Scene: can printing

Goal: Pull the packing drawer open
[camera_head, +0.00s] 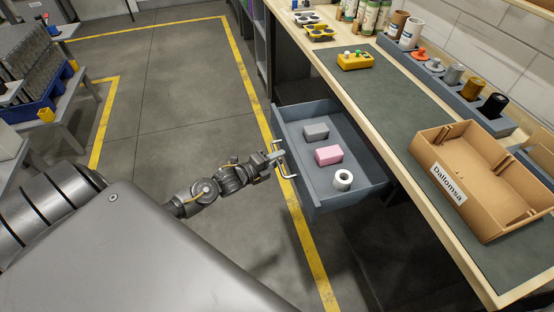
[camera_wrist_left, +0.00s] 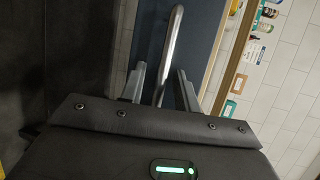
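The grey packing drawer (camera_head: 318,196) stands pulled out from under the workbench, with its inside showing. In it are a grey block (camera_head: 315,132), a pink block (camera_head: 328,156) and a white roll (camera_head: 343,180). Its pale metal handle (camera_head: 291,175) is on the front panel. My left gripper (camera_head: 276,157) is at this handle. In the left wrist view the handle bar (camera_wrist_left: 172,45) passes between the two fingers of the left gripper (camera_wrist_left: 162,88), with gaps visible on both sides. The fingers look open around it. My right gripper is in neither view.
The workbench (camera_head: 400,185) carries a cardboard tray (camera_head: 485,185) labelled Dallomsa, a yellow button box (camera_head: 355,61) and a rack (camera_head: 440,85) of cans and knobs. A blue bin (camera_head: 45,105) stands on a table at left. The floor before the drawer is clear.

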